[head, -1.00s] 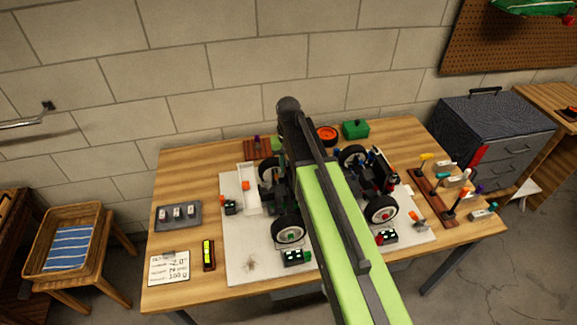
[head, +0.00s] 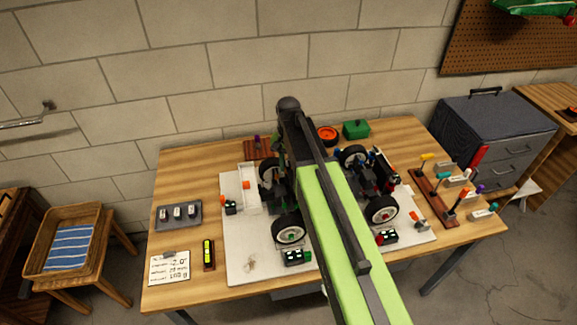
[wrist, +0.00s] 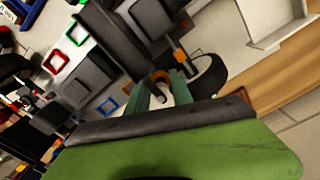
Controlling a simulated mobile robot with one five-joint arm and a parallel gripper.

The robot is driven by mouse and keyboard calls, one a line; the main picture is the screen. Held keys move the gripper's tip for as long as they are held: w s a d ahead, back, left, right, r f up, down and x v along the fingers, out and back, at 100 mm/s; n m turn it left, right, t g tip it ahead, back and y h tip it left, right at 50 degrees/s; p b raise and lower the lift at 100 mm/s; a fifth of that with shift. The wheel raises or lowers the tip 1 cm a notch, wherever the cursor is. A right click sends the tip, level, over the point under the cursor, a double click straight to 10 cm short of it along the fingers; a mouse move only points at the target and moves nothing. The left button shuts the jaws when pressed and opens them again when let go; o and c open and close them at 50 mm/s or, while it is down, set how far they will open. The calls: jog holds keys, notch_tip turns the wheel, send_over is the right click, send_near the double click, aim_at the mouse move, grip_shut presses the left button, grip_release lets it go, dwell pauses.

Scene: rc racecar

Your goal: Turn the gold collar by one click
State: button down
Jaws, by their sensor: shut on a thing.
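The collar is partly covered by the fingers and a dark part. The racecar's dark chassis stands on a pale mat, with a front-left wheel (head: 289,229) and a front-right wheel (head: 382,209) in the head view. There my arm covers the middle of the car, the gripper and the collar.
A pale mat (head: 240,262) lies under the car on the wooden table. A grey tray (head: 178,215), a level (head: 208,253) and a white card (head: 169,267) are at left. A tool rack (head: 436,198) is at right. A green box (head: 356,130) stands at the back.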

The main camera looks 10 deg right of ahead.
jog(key=c, duration=1.1)
grip_release()
notch_tip(320, 180, up, 18)
jog(key=p, duration=1.7)
jog(key=shift+f, duration=0.25)
